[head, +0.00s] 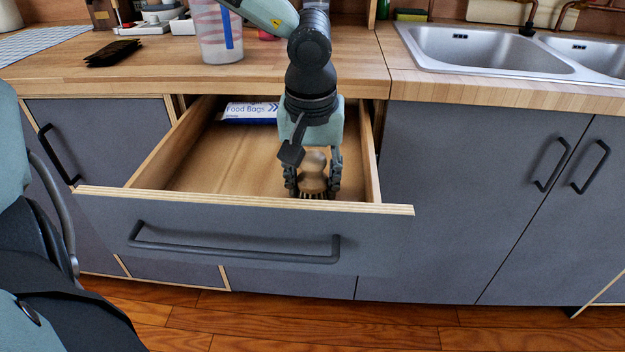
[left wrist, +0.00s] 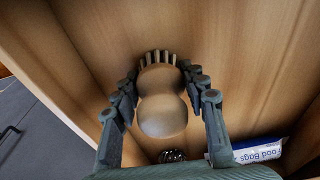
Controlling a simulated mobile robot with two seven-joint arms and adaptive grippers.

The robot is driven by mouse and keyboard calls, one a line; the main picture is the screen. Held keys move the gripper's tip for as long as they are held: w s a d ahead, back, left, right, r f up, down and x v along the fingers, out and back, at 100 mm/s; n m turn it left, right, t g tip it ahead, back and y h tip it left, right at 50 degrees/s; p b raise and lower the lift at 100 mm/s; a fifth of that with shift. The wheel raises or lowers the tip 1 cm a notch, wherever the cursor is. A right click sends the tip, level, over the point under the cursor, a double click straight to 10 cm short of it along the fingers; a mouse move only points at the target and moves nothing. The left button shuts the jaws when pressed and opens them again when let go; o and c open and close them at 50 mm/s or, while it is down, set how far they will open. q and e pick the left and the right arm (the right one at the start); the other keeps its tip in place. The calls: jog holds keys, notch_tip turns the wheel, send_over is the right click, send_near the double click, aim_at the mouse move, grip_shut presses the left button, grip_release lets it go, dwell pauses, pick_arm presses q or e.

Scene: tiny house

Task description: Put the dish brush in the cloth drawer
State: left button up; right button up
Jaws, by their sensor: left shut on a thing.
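The dish brush (head: 312,172) has a rounded wooden body with bristles pointing down. My left gripper (head: 312,183) is shut on it, inside the open drawer (head: 215,165) near its front right corner. In the left wrist view, the fingers (left wrist: 160,95) flank the brush (left wrist: 162,110), with its bristles toward the drawer bottom. I cannot tell whether the bristles touch the bottom. The drawer's front panel hides part of the lower brush. My right gripper is not in view.
A Food Bags box (head: 250,112) lies at the drawer's back; it also shows in the left wrist view (left wrist: 258,152). The counter above holds a striped cup (head: 218,35) and a dark bristly object (head: 113,52). A sink (head: 480,48) is at right. The drawer's left half is clear.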

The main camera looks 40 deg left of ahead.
aim_at(311, 170)
pick_arm(q)
jog(key=shift+f, duration=0.1)
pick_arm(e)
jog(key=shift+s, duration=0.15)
pick_arm(q)
jog(key=o, duration=1.2)
jog(key=shift+c, duration=0.2)
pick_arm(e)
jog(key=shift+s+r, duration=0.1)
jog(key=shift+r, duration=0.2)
pick_arm(q)
jog(key=r, duration=0.4)
jog(key=s+r, duration=0.1)
jog(key=r, duration=0.2)
jog(key=d+r+p, duration=0.1)
jog(key=r, duration=0.3)
jog(key=shift+s+r, duration=0.2)
jog(key=shift+r, duration=0.1)
jog(key=shift+s+r, duration=0.1)
jog(key=shift+r, duration=0.2)
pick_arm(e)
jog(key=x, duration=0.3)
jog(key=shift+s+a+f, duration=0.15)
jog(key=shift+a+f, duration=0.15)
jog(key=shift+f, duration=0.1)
